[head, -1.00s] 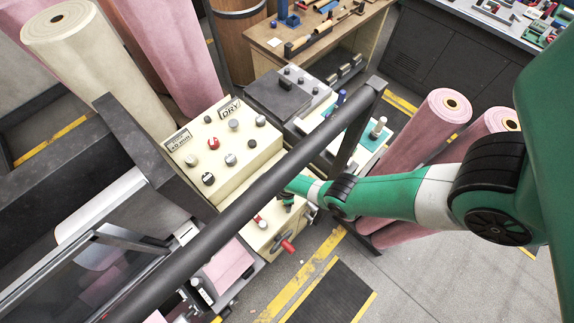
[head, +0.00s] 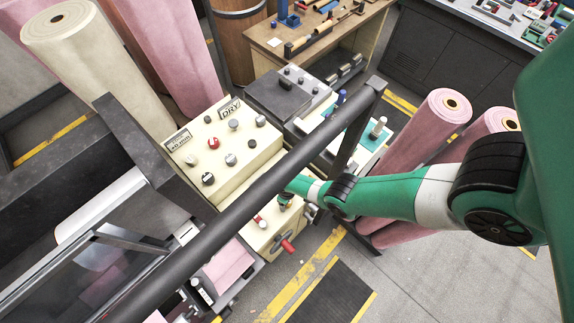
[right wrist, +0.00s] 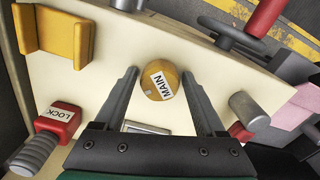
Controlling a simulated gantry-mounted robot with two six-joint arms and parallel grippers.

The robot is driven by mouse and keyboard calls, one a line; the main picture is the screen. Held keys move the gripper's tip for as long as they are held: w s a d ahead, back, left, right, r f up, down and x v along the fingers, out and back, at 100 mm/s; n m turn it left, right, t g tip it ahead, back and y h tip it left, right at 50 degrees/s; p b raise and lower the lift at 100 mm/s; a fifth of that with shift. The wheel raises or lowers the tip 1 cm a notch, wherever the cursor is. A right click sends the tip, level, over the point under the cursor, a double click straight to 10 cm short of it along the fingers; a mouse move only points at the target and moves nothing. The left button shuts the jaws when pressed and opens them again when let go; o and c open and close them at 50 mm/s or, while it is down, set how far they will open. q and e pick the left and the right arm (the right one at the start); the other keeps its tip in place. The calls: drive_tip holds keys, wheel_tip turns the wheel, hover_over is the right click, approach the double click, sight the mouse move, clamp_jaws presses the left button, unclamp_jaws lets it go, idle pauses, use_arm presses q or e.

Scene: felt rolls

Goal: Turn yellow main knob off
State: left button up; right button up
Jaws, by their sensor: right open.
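The yellow main knob (right wrist: 159,84), round and with a white "MAIN" label, is on the cream panel (right wrist: 110,55) in the right wrist view. My right gripper (right wrist: 160,76) is open, with one finger on each side of the knob and a visible gap on both sides. I cannot tell how far the fingertips are above the panel. In the head view my right gripper (head: 286,199) is small at the lower cream box (head: 262,236), partly behind the dark bar. I cannot make out the knob clearly there. My left gripper is not in view.
A grey cylinder (right wrist: 248,108) and a red handle (right wrist: 266,17) are on the other side. A dark bar (head: 255,198) crosses in front of the box in the head view.

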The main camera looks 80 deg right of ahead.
drive_tip(key=n, duration=0.6)
clamp_jaws()
drive_tip(key=n, duration=0.9)
idle(0.4)
